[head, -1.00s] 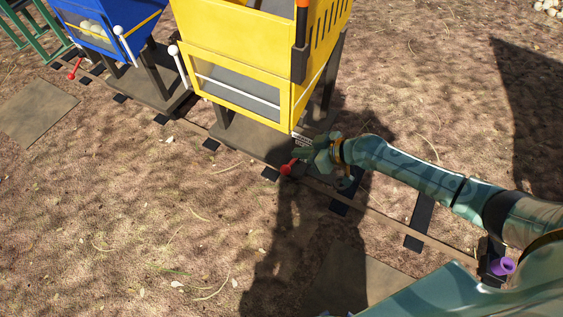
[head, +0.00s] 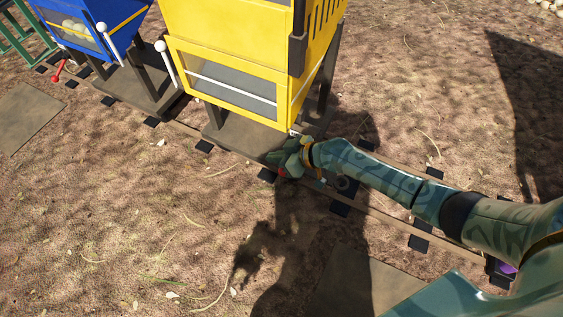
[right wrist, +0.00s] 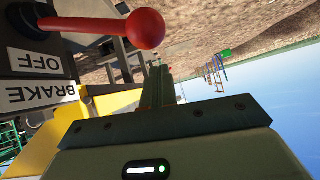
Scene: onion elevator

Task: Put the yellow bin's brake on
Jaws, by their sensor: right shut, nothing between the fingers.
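The yellow bin (head: 232,55) stands on its dark base at top centre in the head view. Its brake lever has a red ball knob (right wrist: 145,28) on a red shaft, large in the right wrist view. An OFF label (right wrist: 36,62) and a BRAKE label (right wrist: 38,95) sit beside the lever's base. My right gripper (head: 284,160) is at the lever, below the bin's front right corner, hiding most of it. In the right wrist view its fingers (right wrist: 158,88) are shut and empty, close to the knob; I cannot tell whether they touch it. My left gripper is out of view.
A blue bin (head: 85,20) with its own red lever (head: 59,72) stands at upper left. A white-knobbed lever (head: 165,60) sticks out at the yellow bin's left side. A rail track (head: 385,218) runs diagonally under the bins. Open ground lies in front.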

